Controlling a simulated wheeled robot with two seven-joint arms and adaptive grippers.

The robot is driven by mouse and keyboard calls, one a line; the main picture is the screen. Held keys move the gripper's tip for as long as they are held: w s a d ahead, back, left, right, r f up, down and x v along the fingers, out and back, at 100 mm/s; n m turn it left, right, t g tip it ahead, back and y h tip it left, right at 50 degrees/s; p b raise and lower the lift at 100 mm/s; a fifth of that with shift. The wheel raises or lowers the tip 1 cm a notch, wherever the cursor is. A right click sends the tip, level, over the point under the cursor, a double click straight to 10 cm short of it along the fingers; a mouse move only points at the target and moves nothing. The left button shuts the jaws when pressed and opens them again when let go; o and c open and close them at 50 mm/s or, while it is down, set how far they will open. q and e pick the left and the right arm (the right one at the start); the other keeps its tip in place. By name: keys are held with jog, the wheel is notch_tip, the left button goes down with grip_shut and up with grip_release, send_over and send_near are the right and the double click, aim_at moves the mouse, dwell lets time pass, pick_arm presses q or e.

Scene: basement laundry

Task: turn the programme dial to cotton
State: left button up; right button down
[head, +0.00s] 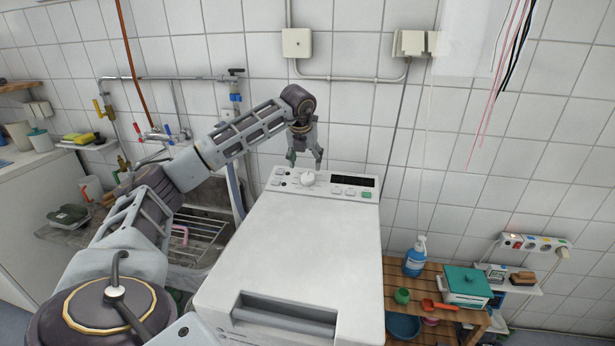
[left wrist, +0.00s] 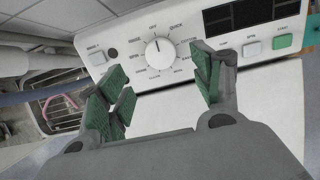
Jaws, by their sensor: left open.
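The programme dial (head: 307,178) is a round white knob on the control panel of the white washing machine (head: 300,245). In the left wrist view the dial (left wrist: 160,53) has printed labels around it, and its dark mark points up, close to the top label. A label that looks like COTTON (left wrist: 188,41) is at its upper right. My left gripper (head: 305,161) is open and empty, just above the dial in the head view. Its green-padded fingers (left wrist: 163,84) show in the left wrist view on either side and nearer the camera, apart from the dial. My right gripper is out of view.
The panel also has a dark display (head: 354,182), small buttons and a green start button (left wrist: 284,41). A wooden shelf (head: 430,282) with a blue bottle (head: 415,257) and a teal-lidded box (head: 466,284) stands right of the machine. A sink with taps is at the left.

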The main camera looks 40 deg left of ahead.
aim_at(308, 176)
pick_arm(q)
jog(key=x, duration=0.7)
jog(key=shift+f+b, duration=0.1)
jog(key=shift+b, duration=0.25)
jog(key=shift+w+a+f, duration=0.1)
jog(key=shift+w+f, duration=0.05)
jog(key=shift+f, duration=0.15)
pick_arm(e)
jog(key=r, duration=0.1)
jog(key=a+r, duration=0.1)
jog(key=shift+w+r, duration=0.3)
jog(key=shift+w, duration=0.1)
pick_arm(q)
jog(key=shift+c, duration=0.5)
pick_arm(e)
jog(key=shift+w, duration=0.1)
pick_arm(q)
jog(key=c, duration=0.9)
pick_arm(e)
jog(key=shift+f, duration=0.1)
